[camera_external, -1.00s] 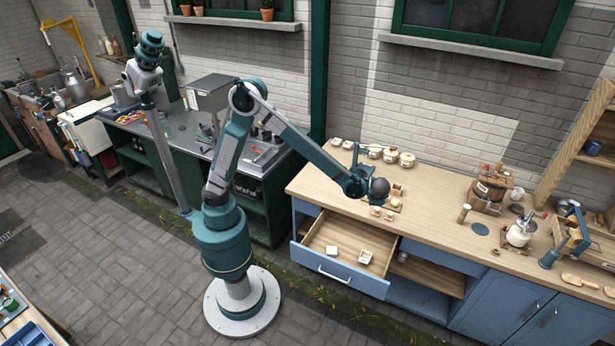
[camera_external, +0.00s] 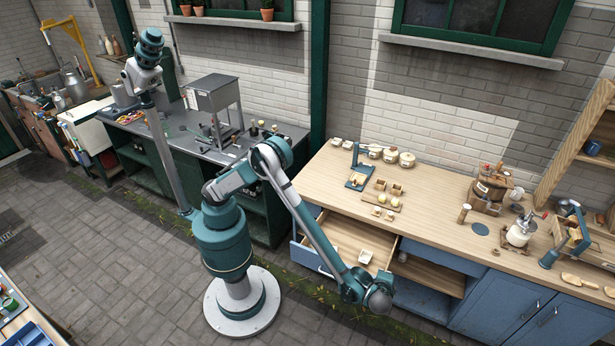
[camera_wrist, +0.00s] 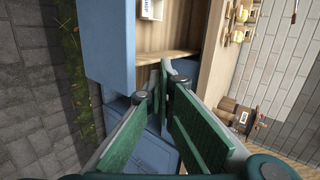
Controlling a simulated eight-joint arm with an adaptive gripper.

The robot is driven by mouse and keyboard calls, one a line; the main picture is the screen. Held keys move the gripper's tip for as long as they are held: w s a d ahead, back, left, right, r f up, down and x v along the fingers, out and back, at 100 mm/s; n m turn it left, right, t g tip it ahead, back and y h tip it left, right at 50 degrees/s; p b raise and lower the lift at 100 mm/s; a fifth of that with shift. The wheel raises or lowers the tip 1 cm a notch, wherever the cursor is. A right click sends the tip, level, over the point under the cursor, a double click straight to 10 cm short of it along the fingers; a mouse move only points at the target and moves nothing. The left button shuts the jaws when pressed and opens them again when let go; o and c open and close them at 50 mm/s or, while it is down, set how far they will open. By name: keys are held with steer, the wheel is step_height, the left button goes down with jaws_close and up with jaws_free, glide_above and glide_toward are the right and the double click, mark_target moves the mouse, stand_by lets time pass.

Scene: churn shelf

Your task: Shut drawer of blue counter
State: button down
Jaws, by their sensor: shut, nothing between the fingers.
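The blue counter (camera_external: 486,316) has a wooden top. Its left drawer (camera_external: 306,257) stands pulled open, and my forearm covers part of its front. In the wrist view the blue drawer front (camera_wrist: 105,45) is at the upper left. A small white box (camera_wrist: 151,8) lies inside the drawer; a white item also shows there in the external view (camera_external: 365,256). My gripper (camera_wrist: 163,75) is shut and empty, its green fingers meeting near the drawer front's edge. I cannot tell whether they touch it. In the external view the fingertips are hidden behind my wrist.
An open shelf (camera_external: 430,272) is right of the drawer. Small wooden containers (camera_external: 388,186), a wooden tub (camera_external: 489,190) and a white jug (camera_external: 520,232) stand on the countertop.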

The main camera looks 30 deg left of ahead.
steer(key=s+f, duration=0.4)
steer(key=s, duration=0.4)
steer(key=s+f+m+t+h, duration=0.1)
steer(key=s+f, duration=0.3)
steer(key=s, duration=0.4)
steer(key=shift+d+f, duration=0.2)
steer(key=shift+d, duration=0.2)
steer(key=w+r+b+x, duration=0.1)
steer(key=r+b+x, duration=0.1)
steer(key=x, duration=1.1)
steer(key=shift+w+b, duration=0.3)
steer(key=shift+b, duration=0.1)
steer(key=shift+w+d, duration=0.15)
steer(key=w+b, duration=0.2)
steer(key=w, duration=3.1)
steer(key=shift+b, duration=0.35)
steer(key=shift+w, duration=0.15)
